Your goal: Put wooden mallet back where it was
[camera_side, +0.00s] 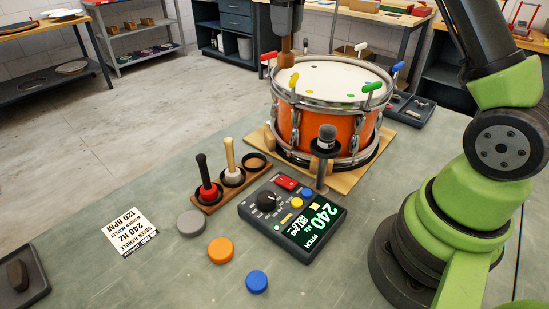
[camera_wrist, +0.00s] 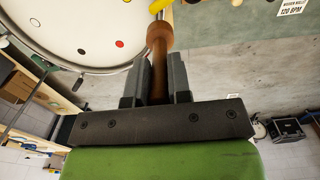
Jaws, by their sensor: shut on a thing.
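My gripper (camera_wrist: 158,88) is shut on the brown wooden mallet (camera_wrist: 157,62) in the wrist view, with the mallet's handle between the two dark fingers. In the side view the mallet (camera_side: 286,52) hangs head down at the top edge, over the far left part of the drum (camera_side: 325,80); I cannot tell whether its head touches the drum. The wooden rack (camera_side: 213,206) stands on the bench to the left of the drum. It holds a red-headed mallet (camera_side: 208,188) and a pale-headed mallet (camera_side: 232,172) upright. Its third hole (camera_side: 256,162), nearest the drum, is empty.
A pitch meter (camera_side: 293,215) showing 240 Hz sits in front of the drum, with a microphone (camera_side: 326,145) beside it. Grey, orange and blue discs (camera_side: 220,250) and a printed card (camera_side: 132,232) lie on the bench. Coloured tuning keys (camera_side: 372,87) stick up around the drum rim.

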